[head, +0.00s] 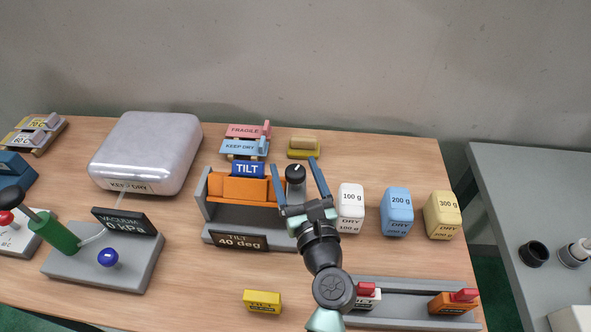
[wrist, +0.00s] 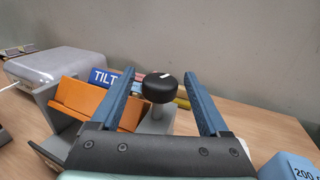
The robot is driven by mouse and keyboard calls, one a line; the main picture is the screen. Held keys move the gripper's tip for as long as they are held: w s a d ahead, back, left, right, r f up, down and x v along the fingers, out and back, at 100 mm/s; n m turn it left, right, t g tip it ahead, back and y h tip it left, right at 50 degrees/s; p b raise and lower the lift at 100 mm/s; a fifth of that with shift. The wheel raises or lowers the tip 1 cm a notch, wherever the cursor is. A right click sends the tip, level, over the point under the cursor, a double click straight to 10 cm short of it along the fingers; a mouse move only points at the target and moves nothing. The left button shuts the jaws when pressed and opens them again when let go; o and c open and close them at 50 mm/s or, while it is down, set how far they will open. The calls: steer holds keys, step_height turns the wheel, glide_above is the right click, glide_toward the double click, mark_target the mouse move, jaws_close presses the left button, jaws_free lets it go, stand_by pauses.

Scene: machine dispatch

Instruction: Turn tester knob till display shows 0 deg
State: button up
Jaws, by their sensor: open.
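The tilt tester stands mid-table with a grey frame, an orange cradle (head: 240,190) and a blue TILT sign (head: 248,170). My gripper (head: 299,175) is open, with one blue finger on each side of the knob. In the wrist view a gap shows between the knob and each finger. The orange cradle looks tilted in the wrist view.
White 100 g (head: 351,208), blue 200 g (head: 397,212) and yellow 300 g (head: 442,215) weights stand right of the knob. A silver case (head: 145,152) and vacuum station (head: 105,260) are left. A yellow block (head: 262,301) and grey rail (head: 405,300) lie in front.

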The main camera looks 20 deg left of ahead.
jaws_close()
stand_by(0.3)
steer(key=shift+h+p, duration=0.3)
steer(key=shift+p, duration=0.1)
steer(key=shift+r+m+t+h+p, duration=0.1)
steer(key=shift+m+t+h+p, duration=0.4)
steer(key=shift+m+p, duration=0.1)
steer(key=shift+m+t+h+p, duration=0.5)
steer(key=shift+m+h+p, duration=0.25)
steer(key=shift+h, duration=0.35)
steer(key=shift+m+t+h+p, duration=0.35)
steer(key=shift+m+h, duration=0.2)
steer(key=shift+h, duration=0.25)
steer(key=shift+a+h, duration=0.1)
steer(key=shift+h, duration=0.2)
